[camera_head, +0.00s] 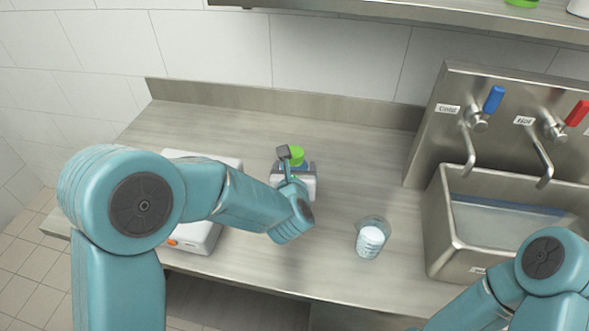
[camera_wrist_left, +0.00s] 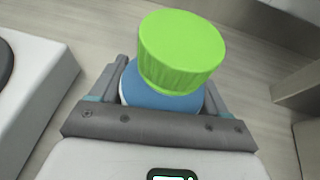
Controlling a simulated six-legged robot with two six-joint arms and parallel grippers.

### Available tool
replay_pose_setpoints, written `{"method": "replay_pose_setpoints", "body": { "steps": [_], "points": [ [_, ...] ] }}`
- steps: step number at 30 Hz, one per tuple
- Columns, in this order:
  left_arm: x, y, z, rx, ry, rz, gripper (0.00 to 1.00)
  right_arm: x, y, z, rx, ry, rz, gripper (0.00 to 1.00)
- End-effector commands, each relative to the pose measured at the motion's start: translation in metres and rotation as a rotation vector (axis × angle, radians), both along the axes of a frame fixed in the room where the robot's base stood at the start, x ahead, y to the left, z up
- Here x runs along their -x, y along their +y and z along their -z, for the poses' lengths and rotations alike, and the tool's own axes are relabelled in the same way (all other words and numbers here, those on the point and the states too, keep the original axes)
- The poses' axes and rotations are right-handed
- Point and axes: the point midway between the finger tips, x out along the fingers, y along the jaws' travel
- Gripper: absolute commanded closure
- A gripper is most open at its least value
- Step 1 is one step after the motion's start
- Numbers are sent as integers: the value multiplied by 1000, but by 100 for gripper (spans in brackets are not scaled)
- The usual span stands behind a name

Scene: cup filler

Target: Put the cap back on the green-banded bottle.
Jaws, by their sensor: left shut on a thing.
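My left gripper (camera_head: 293,164) is shut on a blue bottle at the back middle of the counter. In the left wrist view the blue bottle (camera_wrist_left: 160,97) is between the fingers of the left gripper (camera_wrist_left: 162,92). A ribbed bright green cap (camera_wrist_left: 180,50) sits on top of the bottle, slightly tilted in that picture. The green cap (camera_head: 296,152) also shows in the head view, partly behind a finger. The bottle's lower part is hidden by the gripper, so I cannot make out a band or whether its base touches the counter. My right gripper is out of view.
A clear cup (camera_head: 371,238) with something white inside stands on the counter (camera_head: 340,130). A white device (camera_head: 195,240) lies partly behind my left arm. A steel sink (camera_head: 455,250) with blue- and red-handled taps is at right. A green item (camera_head: 522,3) is on the shelf above.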

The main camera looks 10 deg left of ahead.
Motion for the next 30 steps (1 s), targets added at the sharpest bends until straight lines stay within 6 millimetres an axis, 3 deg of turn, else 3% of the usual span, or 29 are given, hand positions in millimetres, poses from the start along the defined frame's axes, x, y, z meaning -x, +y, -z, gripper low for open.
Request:
{"method": "replay_pose_setpoints", "body": {
  "steps": [13,14,16,25,30],
  "points": [
    [0,0,5,0,-4,0,100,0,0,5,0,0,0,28],
    [0,0,5,1,-1,0,21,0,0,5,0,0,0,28],
    [0,0,4,1,-1,0,0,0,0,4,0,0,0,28],
    [0,0,-1,0,0,0,0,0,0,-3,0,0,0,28],
    [25,-5,-7,2,-3,3,0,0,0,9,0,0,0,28]
  ]
}}
